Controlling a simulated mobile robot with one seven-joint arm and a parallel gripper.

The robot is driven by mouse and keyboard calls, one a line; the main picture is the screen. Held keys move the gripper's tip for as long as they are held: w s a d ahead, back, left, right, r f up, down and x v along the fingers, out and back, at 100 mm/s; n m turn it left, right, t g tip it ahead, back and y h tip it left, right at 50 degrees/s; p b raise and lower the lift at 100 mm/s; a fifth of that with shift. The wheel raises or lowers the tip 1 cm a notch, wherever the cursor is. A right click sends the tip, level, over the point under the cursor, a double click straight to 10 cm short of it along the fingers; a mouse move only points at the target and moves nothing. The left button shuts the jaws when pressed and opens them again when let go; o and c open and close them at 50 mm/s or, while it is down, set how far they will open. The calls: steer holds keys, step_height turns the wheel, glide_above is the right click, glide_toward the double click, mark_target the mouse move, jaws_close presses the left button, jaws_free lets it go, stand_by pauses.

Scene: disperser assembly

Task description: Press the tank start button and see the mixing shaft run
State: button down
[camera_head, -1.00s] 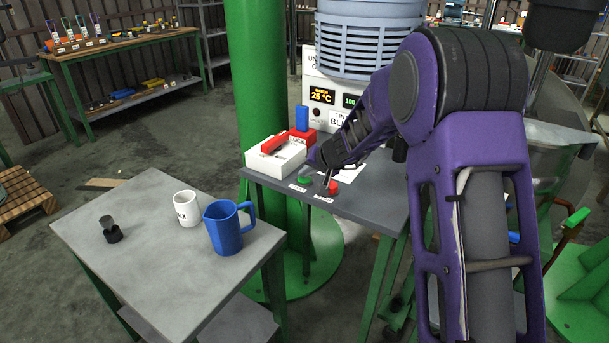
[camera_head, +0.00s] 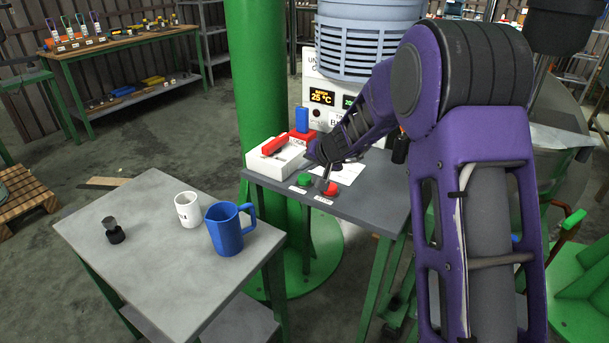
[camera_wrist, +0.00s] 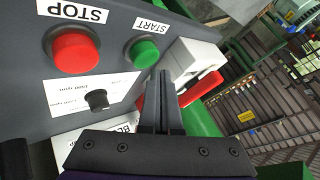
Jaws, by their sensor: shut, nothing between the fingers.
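The green START button (camera_wrist: 143,53) and the red STOP button (camera_wrist: 75,52) sit side by side on a dark grey panel, their labels upside down in the wrist view. In the head view the green button (camera_head: 304,180) is left of the red button (camera_head: 329,187). My gripper (camera_wrist: 161,76) is shut and empty. In the wrist view its fingertips show just below the green button; contact cannot be told. In the head view my gripper (camera_head: 323,181) appears between the buttons, overlapping the red one. Whether any mixing shaft turns cannot be told.
A black knob (camera_wrist: 97,100) is beside the STOP button. A white box with a red part (camera_head: 274,157) stands behind the buttons. A white control cabinet (camera_head: 311,92) reads 25 °C. A side table (camera_head: 165,255) holds a blue jug (camera_head: 227,230) and white mug (camera_head: 187,210).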

mark_target(306, 179)
steer(key=shift+r+p, duration=1.8)
steer(key=shift+r, duration=0.8)
